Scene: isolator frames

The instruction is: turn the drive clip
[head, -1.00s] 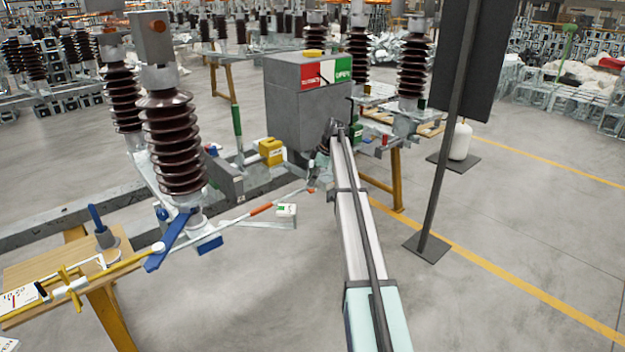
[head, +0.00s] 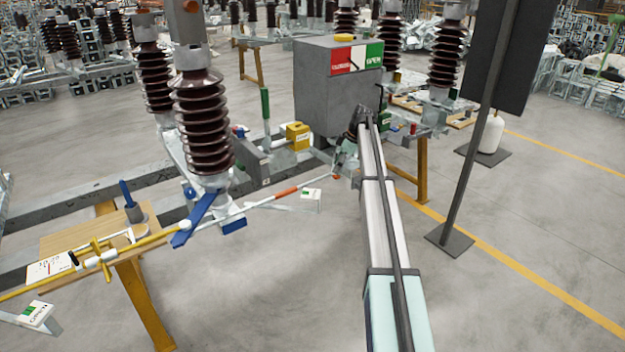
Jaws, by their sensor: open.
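I cannot single out the drive clip for certain. A thin drive rod with an orange-red section (head: 287,191) runs from the blue lever (head: 192,222) under the front brown insulator (head: 202,125) toward the grey drive box (head: 325,85). The box has a red and green plate on its front, the green part reading OPEN. My arm reaches up from the bottom right to just below the box. My gripper (head: 338,172) is at its far end, small and partly hidden by the arm, close to the rod's far end. It is open; contact with anything cannot be made out.
A yellow block (head: 297,135) sits on the steel frame left of the box. A wooden stand (head: 140,285) with a yellow rod and signs is at the lower left. A dark panel on a pole (head: 468,180) stands right of my arm. The floor at the front is clear.

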